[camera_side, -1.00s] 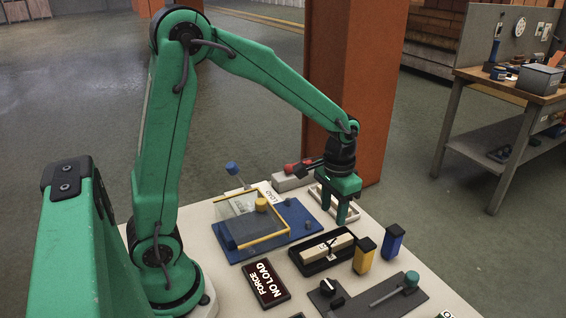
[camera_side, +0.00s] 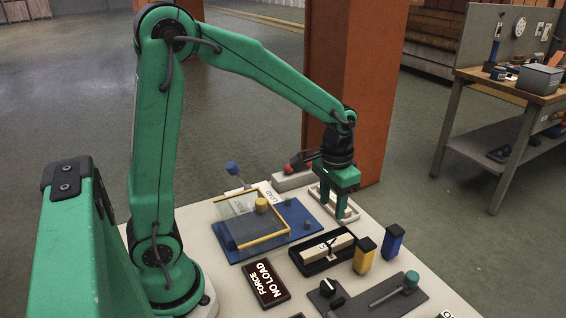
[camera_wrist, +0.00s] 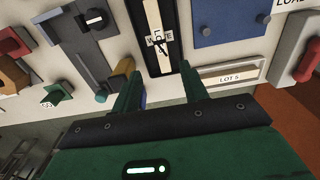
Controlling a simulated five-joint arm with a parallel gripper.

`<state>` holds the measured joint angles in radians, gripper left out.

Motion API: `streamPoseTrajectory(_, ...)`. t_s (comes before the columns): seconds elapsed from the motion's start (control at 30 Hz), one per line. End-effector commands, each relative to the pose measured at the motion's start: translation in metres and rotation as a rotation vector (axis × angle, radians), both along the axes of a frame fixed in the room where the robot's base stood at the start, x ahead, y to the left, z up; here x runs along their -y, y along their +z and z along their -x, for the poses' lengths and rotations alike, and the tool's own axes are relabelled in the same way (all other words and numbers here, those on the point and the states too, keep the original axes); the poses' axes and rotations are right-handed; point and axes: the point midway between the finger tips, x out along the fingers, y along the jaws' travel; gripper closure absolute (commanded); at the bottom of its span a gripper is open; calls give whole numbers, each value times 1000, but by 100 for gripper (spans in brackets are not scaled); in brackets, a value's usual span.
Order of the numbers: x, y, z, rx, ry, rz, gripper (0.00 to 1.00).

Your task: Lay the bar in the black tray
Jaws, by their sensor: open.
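The black tray (camera_side: 300,262) lies near the middle of the white table. Cream bar material (camera_side: 342,241) lies lengthwise in it, with dark marks across its middle; I cannot tell whether it is one piece or broken. In the wrist view the tray (camera_wrist: 176,52) is ahead of my fingers, with the cream material (camera_wrist: 151,14) and a partly covered label inside.
A yellow block (camera_side: 364,256) and a blue block (camera_side: 393,241) stand right of the black tray. A blue fixture with a clear cover (camera_side: 283,245) sits left.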

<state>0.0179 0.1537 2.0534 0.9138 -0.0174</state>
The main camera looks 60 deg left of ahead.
Motion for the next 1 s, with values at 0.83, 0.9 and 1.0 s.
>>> streamPoseTrajectory(0.83, -5, 99, 111, 349, 0, 1, 56)
streamPoseTrajectory(0.9, -6, 103, 121, 378, 0, 1, 56)
streamPoseTrajectory(1.0, -6, 105, 133, 415, 0, 0, 56)
